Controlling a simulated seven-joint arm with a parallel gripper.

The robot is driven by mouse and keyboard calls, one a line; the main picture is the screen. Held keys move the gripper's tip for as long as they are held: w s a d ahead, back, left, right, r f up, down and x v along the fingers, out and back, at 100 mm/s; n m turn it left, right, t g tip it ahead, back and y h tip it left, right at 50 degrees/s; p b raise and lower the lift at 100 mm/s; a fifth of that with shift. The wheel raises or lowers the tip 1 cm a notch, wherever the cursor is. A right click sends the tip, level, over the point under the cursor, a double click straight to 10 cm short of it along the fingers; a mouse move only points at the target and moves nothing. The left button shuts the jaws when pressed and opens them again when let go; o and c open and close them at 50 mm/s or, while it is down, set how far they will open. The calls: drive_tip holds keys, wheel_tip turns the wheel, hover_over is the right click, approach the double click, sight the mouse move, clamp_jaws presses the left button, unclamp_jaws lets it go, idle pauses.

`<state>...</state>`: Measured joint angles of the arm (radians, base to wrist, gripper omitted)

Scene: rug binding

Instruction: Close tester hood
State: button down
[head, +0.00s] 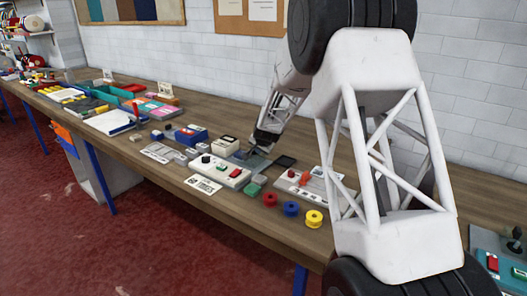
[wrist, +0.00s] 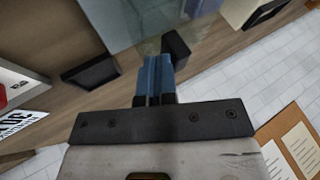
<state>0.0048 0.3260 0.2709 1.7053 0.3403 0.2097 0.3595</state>
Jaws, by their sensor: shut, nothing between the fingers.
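My gripper (wrist: 157,68) is shut and empty, its blue fingers pressed together. In the head view my gripper (head: 250,152) is low over the bench, behind the white control panel. A grey, see-through panel (wrist: 125,20), which looks like the tester hood, is just beyond the fingertips in the wrist view. A dark block (wrist: 177,48) is at its edge, close beside the fingertips; I cannot tell whether they touch. In the head view a flat grey surface (head: 258,163) shows below the gripper. The hood's angle and hinge are not clear, as the arm partly covers this spot.
A white control panel (head: 222,172) with red and green buttons is in front of the gripper. A black tray (head: 285,161) and a white board (head: 300,187) lie to its right. Red (head: 270,200), blue (head: 291,208) and yellow (head: 314,218) spools line the front edge. A tiled wall is behind.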

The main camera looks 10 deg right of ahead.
sight(247, 149)
drive_tip(key=w+a, duration=0.4)
drive_tip(key=shift+w+a, duration=0.4)
drive_tip(key=shift+r, duration=0.1)
drive_tip(key=shift+s+d, duration=0.35)
drive_tip(key=s+d, duration=0.2)
drive_tip(key=shift+s+d+r, duration=0.2)
drive_tip(key=shift+s, duration=0.15)
drive_tip(key=v, duration=0.9)
drive_tip(key=shift+s+r, duration=0.1)
drive_tip(key=shift+s, duration=0.05)
